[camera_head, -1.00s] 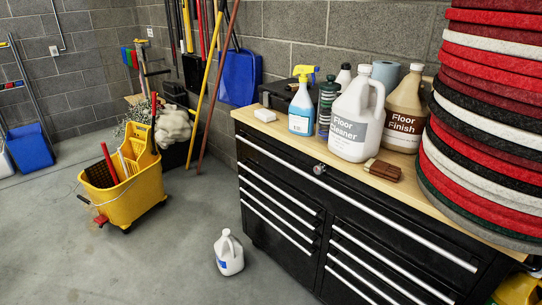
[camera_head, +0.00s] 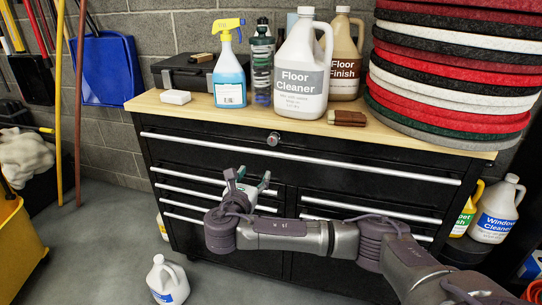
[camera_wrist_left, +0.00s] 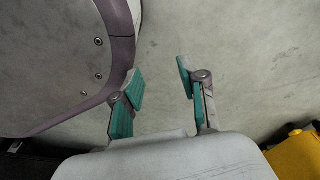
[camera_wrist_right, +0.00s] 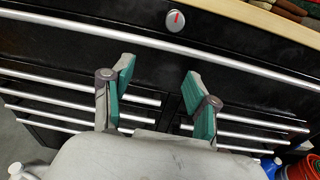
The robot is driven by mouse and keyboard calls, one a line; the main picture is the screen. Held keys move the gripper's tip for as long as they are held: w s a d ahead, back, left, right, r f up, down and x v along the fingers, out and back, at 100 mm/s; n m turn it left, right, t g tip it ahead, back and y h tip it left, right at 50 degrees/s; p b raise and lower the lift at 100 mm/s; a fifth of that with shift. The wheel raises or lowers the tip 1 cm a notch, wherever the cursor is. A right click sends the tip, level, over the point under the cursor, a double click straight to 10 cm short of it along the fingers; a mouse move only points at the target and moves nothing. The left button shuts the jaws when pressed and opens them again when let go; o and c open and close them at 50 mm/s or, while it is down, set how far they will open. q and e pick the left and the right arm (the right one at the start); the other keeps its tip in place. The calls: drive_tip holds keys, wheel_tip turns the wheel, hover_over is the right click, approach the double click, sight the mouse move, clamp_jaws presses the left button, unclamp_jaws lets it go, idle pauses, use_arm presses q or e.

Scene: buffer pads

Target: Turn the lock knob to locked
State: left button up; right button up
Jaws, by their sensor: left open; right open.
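The lock knob (camera_head: 273,139) is a small round silver knob at the top middle of the black drawer cabinet (camera_head: 215,160). In the right wrist view the knob (camera_wrist_right: 176,20) shows a red mark standing close to upright, slightly tilted. My right gripper (camera_head: 248,178) is open and empty in front of the drawers, below the knob and apart from it. Its two teal-padded fingers (camera_wrist_right: 155,85) are spread in the right wrist view. My left gripper (camera_wrist_left: 160,80) is open and empty over the concrete floor, and it is outside the head view.
The wooden top (camera_head: 190,110) holds a floor cleaner jug (camera_head: 302,75), a spray bottle (camera_head: 229,80), a brown brush (camera_head: 347,118) and stacked pads (camera_head: 450,85). A white jug (camera_head: 167,282) stands on the floor at lower left. A yellow bucket (camera_head: 18,250) is at far left.

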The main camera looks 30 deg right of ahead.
sight(272, 142)
use_arm(q)
drive_tip(key=w+r, duration=0.1)
drive_tip(key=w+r+b, duration=0.1)
drive_tip(key=w+r, duration=0.1)
drive_tip(key=w, duration=0.1)
drive_tip(key=shift+d+r, duration=0.1)
drive_tip(key=shift+d, duration=0.15)
use_arm(e)
drive_tip(key=shift+h, duration=0.7)
drive_tip(key=r+x, duration=0.1)
drive_tip(key=x, duration=0.3)
drive_tip(key=r+x, duration=0.1)
drive_tip(key=x, duration=0.3)
drive_tip(key=r+x, duration=0.1)
drive_tip(key=x, duration=0.4)
drive_tip(key=shift+s+d, duration=0.35)
drive_tip(key=shift+c, duration=0.2)
clamp_jaws()
